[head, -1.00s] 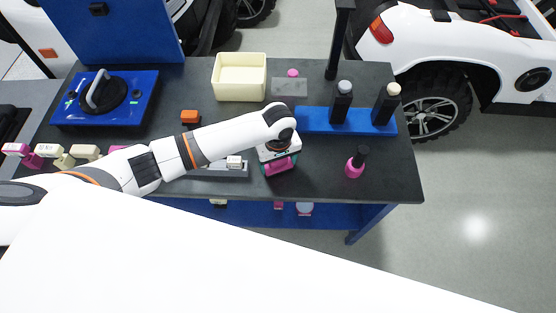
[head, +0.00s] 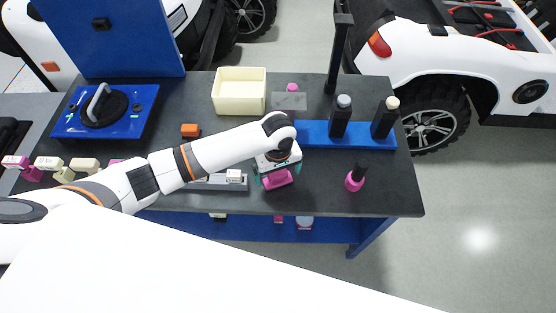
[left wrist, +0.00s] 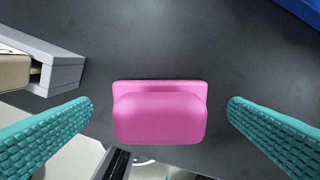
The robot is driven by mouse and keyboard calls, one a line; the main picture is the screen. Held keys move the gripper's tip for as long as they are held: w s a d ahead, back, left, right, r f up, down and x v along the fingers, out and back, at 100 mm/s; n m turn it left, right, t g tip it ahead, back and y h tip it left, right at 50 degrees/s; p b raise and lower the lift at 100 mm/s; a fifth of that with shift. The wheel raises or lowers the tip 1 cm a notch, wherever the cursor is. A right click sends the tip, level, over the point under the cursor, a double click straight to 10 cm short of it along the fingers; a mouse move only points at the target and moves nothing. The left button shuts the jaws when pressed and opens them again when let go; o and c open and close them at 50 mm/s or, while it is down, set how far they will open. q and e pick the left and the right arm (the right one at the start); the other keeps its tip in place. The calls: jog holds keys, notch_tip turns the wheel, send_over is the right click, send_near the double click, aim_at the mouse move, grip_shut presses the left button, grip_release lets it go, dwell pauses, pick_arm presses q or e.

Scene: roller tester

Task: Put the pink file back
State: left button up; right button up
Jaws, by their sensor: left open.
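The pink file (head: 277,181) is a small block lying on the dark table near its front edge. In the left wrist view, the pink file (left wrist: 160,113) sits centred between the teal fingers, with a gap on each side. My left gripper (head: 278,176) points down over it, open and not touching it in the wrist view. A grey holder (head: 212,184) with a cream piece (head: 235,176) in it lies just left of the gripper; the holder's end (left wrist: 62,72) also shows in the left wrist view. My right gripper is out of view.
Pink and cream pieces (head: 50,163) stand in a row at the left.

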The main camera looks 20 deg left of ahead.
aim_at(278, 173)
pick_arm(q)
notch_tip(278, 173, up, 10)
dwell(0.3)
jog(key=shift+r, duration=0.1)
dwell(0.3)
